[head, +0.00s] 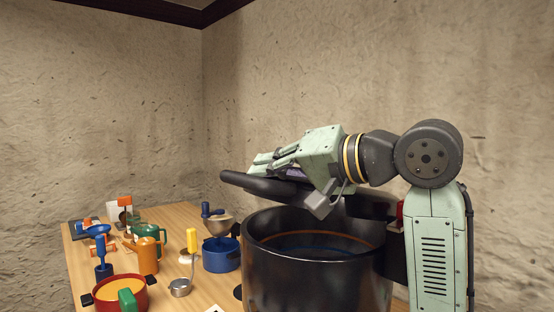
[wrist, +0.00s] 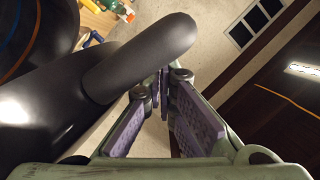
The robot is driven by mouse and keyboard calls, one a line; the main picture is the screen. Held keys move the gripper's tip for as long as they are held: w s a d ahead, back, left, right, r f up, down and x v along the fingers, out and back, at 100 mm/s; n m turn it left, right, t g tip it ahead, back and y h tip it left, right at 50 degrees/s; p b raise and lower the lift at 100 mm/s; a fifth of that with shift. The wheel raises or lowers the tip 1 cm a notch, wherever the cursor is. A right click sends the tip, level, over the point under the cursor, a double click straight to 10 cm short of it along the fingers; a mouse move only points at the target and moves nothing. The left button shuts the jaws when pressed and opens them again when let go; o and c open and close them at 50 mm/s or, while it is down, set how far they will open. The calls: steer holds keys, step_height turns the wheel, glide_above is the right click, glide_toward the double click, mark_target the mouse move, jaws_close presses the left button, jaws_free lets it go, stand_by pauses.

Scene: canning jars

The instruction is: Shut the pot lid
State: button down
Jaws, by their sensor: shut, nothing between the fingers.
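The large glossy black pot (head: 315,275) stands at the front of the table, and its open mouth and inside show in the head view. A thick dark handle (head: 262,185) extends left above the pot; it looks like part of the lid, which is mostly hidden by my arm. In the wrist view the rounded handle (wrist: 140,55) runs from a glossy black piece at lower left to just beyond my fingertips. My gripper (head: 258,162) is shut and empty, pointing left just above the handle. In the wrist view its closed fingertips (wrist: 163,82) lie beside the handle; contact is unclear.
Left of the pot, the wooden table (head: 205,285) holds a blue pot (head: 221,255), a red pot (head: 118,297), a ladle (head: 181,287), an orange mug (head: 147,255) and several other kitchen things. Textured walls stand behind. The air above and left of the handle is clear.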

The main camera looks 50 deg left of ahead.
steer(key=shift+s+f, duration=0.15)
steer(key=shift+f, duration=0.25)
